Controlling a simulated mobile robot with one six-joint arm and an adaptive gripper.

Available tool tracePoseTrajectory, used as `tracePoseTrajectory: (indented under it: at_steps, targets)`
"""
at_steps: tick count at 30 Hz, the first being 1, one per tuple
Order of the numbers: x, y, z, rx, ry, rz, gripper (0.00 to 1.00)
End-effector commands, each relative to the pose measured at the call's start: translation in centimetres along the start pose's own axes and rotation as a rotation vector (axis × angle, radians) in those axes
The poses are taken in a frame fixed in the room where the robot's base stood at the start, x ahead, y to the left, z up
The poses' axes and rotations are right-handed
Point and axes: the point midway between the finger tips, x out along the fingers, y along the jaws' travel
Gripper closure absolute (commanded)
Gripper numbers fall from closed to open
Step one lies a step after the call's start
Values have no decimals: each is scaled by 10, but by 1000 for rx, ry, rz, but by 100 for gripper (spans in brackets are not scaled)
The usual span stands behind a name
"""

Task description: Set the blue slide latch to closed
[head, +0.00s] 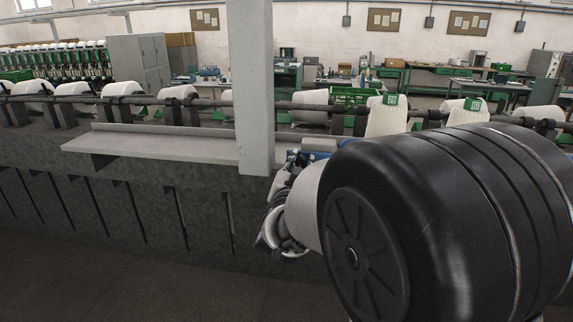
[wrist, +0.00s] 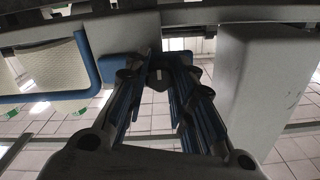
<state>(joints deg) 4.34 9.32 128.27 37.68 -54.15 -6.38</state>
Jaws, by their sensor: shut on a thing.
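In the wrist view my gripper (wrist: 160,62) reaches up from the bottom edge, its two long fingers close together at the tips. A small dark piece (wrist: 160,78) sits between them, and I take it as the grip of the slide latch. A blue block (wrist: 120,68), seemingly part of the latch, shows just left of the fingers. The fingers hide much of this spot, so I cannot tell the latch's position. In the head view my gripper (head: 297,158) is small and partly hidden at the grey post's lower right, beside the ledge.
A grey post (head: 250,80) stands before the machine, and a long grey ledge (head: 160,147) runs left from it. White yarn cones (head: 386,116) line the machine behind. In the wrist view a blue-edged panel (wrist: 92,62) is at left and a pale grey column (wrist: 258,85) at right.

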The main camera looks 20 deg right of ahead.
Motion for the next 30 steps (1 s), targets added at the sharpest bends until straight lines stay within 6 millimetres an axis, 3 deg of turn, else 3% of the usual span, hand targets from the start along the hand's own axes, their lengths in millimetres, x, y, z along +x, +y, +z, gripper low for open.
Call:
tracePoseTrajectory:
  at_steps: [8, 18, 29, 30]
  targets:
    - [0, 2, 0, 0, 1, 1, 100]
    - [0, 49, -14, 1, 4, 2, 100]
    - [0, 53, -17, 1, 0, 4, 100]
    - [0, 53, -17, 1, 0, 4, 74]
